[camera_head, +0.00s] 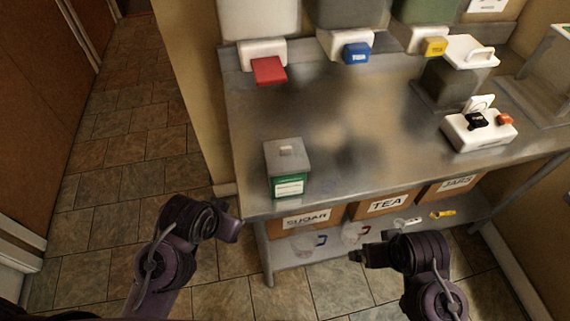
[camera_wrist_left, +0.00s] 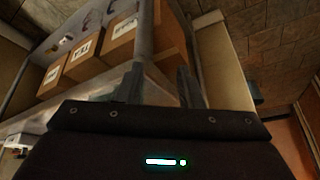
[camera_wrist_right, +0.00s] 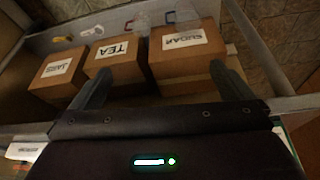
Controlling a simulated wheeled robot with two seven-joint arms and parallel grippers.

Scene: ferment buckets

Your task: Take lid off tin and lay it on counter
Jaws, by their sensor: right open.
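The tin (camera_head: 288,186) is a green square canister with a white label, standing upright near the counter's front left edge. Its grey lid (camera_head: 286,156) with a small knob sits on top. My left gripper (camera_head: 238,230) is in front of and below the tin, left of it and apart from it. In the left wrist view (camera_wrist_left: 160,85) its fingers are apart with nothing between them. My right gripper (camera_head: 358,256) is in front of the counter, below its top and right of the tin. In the right wrist view (camera_wrist_right: 160,88) its fingers are wide apart and empty.
The metal counter (camera_head: 350,135) has free room right of the tin. Dispensers with red (camera_head: 269,70), blue (camera_head: 357,53) and yellow (camera_head: 435,46) parts line its back. A white scale (camera_head: 478,133) stands at right. Labelled boxes (camera_head: 387,205) sit below the counter.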

